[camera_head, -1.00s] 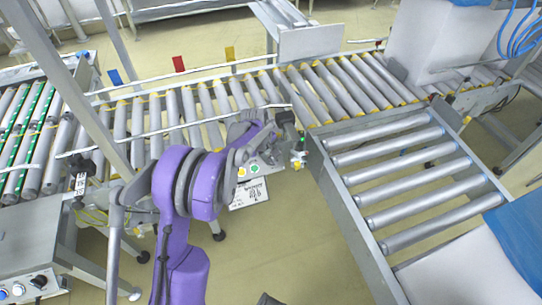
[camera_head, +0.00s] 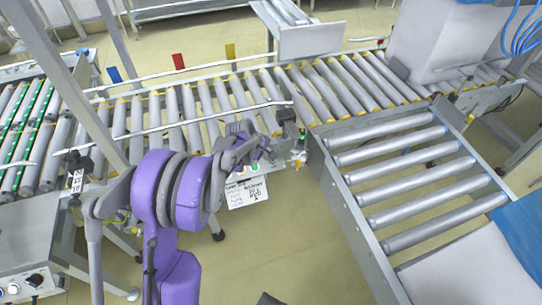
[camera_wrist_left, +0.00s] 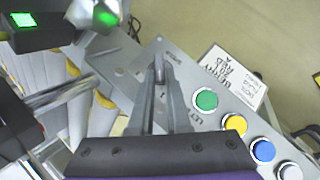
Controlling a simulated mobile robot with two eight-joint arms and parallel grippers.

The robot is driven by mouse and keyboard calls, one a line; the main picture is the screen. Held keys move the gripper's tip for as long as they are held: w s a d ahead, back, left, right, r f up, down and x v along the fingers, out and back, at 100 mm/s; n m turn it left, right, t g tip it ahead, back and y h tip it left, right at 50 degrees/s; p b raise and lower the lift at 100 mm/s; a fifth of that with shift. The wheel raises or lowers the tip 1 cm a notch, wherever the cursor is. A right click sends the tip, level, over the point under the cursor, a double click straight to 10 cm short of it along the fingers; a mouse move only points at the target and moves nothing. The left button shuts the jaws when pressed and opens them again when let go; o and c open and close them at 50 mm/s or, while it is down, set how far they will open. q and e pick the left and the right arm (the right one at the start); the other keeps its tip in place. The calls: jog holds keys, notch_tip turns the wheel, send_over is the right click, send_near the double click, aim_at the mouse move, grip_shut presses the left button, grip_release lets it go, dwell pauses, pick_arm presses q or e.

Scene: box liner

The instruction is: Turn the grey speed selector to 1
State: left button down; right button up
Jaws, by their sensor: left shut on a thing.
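A grey control panel (camera_wrist_left: 125,60) fills the middle of the left wrist view, with small dark lettering. My left gripper (camera_wrist_left: 159,76) reaches over it with both fingers close together, shut on a small grey part that I take to be the speed selector (camera_wrist_left: 158,62). The fingers hide most of it, so I cannot read its setting. Green (camera_wrist_left: 205,99), yellow (camera_wrist_left: 235,124), blue (camera_wrist_left: 263,150) and white (camera_wrist_left: 290,171) buttons line the panel to the right. In the head view my purple arm and wrist cover most of the panel. My right gripper is not in view.
A white label sheet (camera_head: 247,191) hangs at the panel's front edge. Roller conveyors stand behind (camera_head: 350,80) and to the right (camera_head: 410,180). In the wrist view a lit green lamp (camera_wrist_left: 106,17) and metal rods are close at upper left. Open floor (camera_head: 290,240) lies in front.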

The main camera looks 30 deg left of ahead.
pick_arm(q)
jog(key=shift+f, duration=0.1)
jog(key=c, duration=0.9)
grip_release()
jog(key=shift+w, duration=0.1)
jog(key=p+v, duration=0.2)
jog(key=v, duration=0.8)
jog(key=shift+r, duration=0.35)
